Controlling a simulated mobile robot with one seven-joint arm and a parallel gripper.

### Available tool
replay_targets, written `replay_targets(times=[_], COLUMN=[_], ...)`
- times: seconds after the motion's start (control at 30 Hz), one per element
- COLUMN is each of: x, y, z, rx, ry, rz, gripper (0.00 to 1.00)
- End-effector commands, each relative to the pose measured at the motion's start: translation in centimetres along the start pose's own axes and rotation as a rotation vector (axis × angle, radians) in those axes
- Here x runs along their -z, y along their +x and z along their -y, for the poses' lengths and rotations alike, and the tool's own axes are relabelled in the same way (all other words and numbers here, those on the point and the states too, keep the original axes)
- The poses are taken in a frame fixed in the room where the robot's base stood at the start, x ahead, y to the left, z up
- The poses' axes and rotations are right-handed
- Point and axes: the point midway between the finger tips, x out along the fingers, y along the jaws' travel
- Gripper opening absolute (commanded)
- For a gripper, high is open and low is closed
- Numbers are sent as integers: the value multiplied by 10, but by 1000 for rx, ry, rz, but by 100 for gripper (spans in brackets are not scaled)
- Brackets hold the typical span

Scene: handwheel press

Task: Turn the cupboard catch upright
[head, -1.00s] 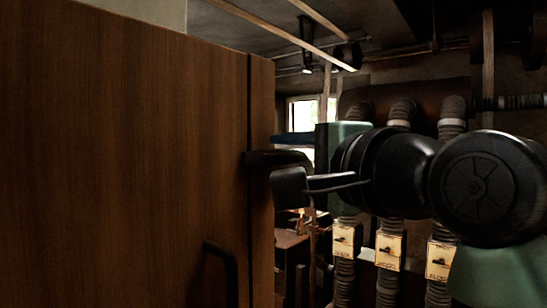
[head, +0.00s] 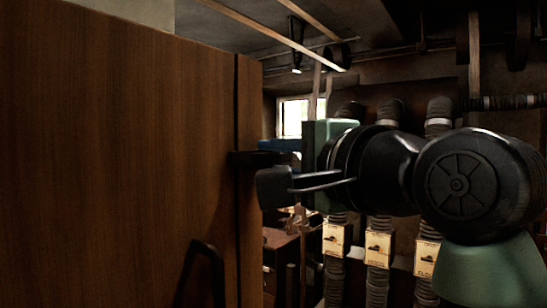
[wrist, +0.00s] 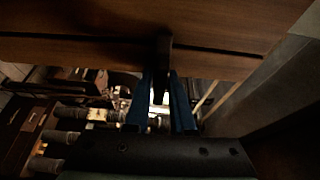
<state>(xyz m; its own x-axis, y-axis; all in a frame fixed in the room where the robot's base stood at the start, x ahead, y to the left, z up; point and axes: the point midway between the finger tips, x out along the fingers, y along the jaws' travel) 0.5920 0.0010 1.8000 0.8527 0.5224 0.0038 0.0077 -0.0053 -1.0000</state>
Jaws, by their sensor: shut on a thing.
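The cupboard catch (head: 258,158) is a dark bar at the right edge of the brown cupboard front. In the head view it lies about level, across the seam near that edge. It also shows in the wrist view (wrist: 164,52) as a dark piece crossing the seam and reaching between my fingers. My gripper (wrist: 163,78) has blue fingers, one on each side of the catch's end, and is shut on it. In the head view my gripper (head: 281,147) is partly hidden by my own dark arm parts, and the far finger cannot be made out.
The cupboard front (head: 120,150) fills the left side, with a dark curved handle (head: 208,262) low down. Ribbed pipes with labelled switch boxes (head: 379,246) stand behind my arm. A bright window (head: 293,117) and wooden furniture (head: 283,248) are farther back.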

Motion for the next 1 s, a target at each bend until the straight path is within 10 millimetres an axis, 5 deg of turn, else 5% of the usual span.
replay_targets(times=[0.37,1.0], x=[-1,0], y=[1,0], z=[-4,-3], rx=[73,305], ry=[-169,-721], rz=[2,0], gripper=[0,0])
